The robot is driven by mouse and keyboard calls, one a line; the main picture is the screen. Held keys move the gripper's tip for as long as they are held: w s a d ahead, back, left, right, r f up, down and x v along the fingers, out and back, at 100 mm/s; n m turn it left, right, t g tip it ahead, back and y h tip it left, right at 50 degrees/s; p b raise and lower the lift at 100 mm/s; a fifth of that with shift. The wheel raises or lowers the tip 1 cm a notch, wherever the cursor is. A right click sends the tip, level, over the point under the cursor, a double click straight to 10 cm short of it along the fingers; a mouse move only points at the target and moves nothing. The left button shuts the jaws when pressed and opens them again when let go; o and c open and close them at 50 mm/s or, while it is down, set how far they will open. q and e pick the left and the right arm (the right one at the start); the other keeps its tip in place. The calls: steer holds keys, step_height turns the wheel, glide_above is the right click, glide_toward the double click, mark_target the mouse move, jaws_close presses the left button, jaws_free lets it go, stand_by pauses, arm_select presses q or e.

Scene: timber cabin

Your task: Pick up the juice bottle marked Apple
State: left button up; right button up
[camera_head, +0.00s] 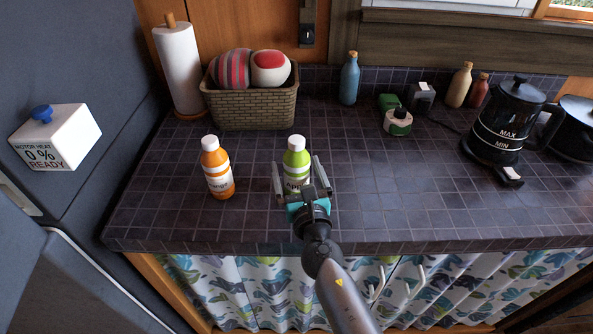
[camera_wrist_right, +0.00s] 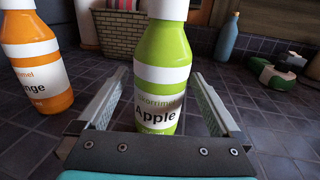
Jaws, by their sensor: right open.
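The green juice bottle marked Apple (camera_head: 297,158) stands upright on the tiled counter in the head view, with a white cap. In the right wrist view the Apple bottle (camera_wrist_right: 165,65) stands between the fingers, its label facing me. My right gripper (camera_head: 296,178) is open, with one finger on each side of the bottle. Gaps show between the fingers and the bottle in the wrist view (camera_wrist_right: 160,105). The orange juice bottle (camera_head: 217,170) stands upright to the left; its label reads partly "ange" in the head view. My left gripper is not in view.
A wicker basket (camera_head: 250,107) with two balls stands behind the bottles, next to a paper towel roll (camera_head: 179,70). A blue bottle (camera_head: 349,80) stands at the back. A black coffee pot (camera_head: 503,115) stands at the right.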

jaws_close()
stand_by(0.8)
